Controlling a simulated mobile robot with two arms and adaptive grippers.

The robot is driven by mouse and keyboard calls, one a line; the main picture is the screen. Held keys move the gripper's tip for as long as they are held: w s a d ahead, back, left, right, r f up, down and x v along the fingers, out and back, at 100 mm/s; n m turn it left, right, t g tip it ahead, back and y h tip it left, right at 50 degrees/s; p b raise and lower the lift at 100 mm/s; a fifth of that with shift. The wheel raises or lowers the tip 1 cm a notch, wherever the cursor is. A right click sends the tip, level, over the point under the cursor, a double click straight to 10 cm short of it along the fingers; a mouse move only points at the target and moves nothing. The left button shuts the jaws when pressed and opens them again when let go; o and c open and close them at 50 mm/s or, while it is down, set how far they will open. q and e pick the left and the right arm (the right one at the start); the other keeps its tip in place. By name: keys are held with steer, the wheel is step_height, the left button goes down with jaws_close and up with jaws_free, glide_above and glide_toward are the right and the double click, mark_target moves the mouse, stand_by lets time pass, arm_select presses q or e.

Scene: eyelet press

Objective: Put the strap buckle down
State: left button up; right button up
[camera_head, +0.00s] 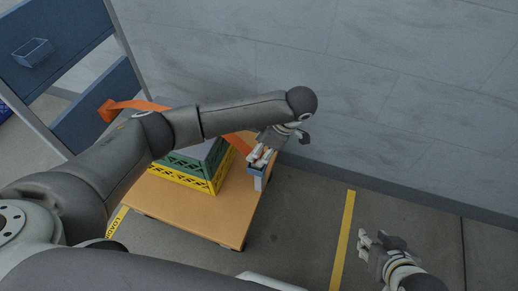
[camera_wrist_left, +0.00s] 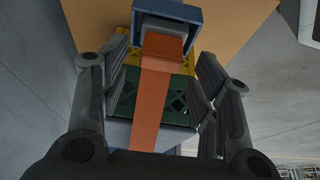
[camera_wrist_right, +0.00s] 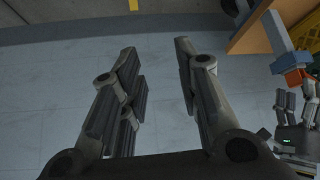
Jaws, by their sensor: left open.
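The strap buckle looks like the blue bracket (camera_wrist_left: 168,12) at the top of the left wrist view, with the orange strap (camera_wrist_left: 155,90) running into it. It shows in the head view as a small blue piece (camera_head: 257,171) at the cart's right edge, and in the right wrist view (camera_wrist_right: 291,62). My left gripper (camera_head: 260,157) is just above it. Its fingers stand apart on both sides of the strap; neither visibly grips the buckle. Whether buckle and bracket are separate parts is unclear. My right gripper (camera_head: 371,246) is open and empty, low at the right.
Green and yellow crates (camera_head: 207,187) stand on the wooden cart deck (camera_head: 195,213) under my left arm. A blue drawer unit (camera_head: 88,112) stands at left. A grey wall (camera_head: 400,85) lies behind.

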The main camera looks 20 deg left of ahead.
steer(key=s+d+g+h+p, duration=0.1)
steer(key=s+d+g+p, duration=0.2)
steer(key=s, duration=0.4)
arm_select(q)
steer(key=shift+p+v, duration=0.8)
steer(key=shift+v, duration=3.95)
steer(key=s+d+f+m+h, duration=0.7)
steer(key=s+f+m, duration=0.3)
steer(key=s+m, duration=0.2)
steer(key=s+a+f+m+t+y, duration=0.2)
steer(key=s+a+m, duration=0.5)
steer(key=s+a, duration=0.4)
steer(key=a+f+t, duration=0.1)
steer(key=a, duration=0.5)
steer(key=shift+s+f+m, duration=0.15)
steer(key=shift+f+m, duration=0.15)
steer(key=shift+f, duration=0.1)
arm_select(e)
steer(key=shift+g, duration=0.5)
steer(key=x, duration=0.2)
steer(key=a+x, duration=0.1)
steer(key=x, duration=0.2)
steer(key=shift+f, duration=0.3)
arm_select(q)
steer(key=shift+f, duration=0.1)
arm_select(e)
steer(key=shift+w+a+f, duration=0.1)
